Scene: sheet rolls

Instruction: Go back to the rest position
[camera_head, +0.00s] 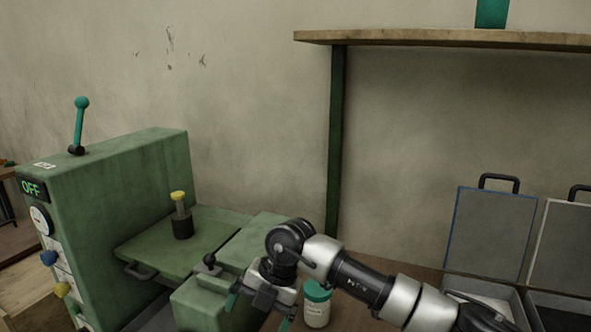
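My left gripper is not in view.
Two open cases (491,232) stand at the right, behind my arm. A wooden shelf (430,39) with a green post is above.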

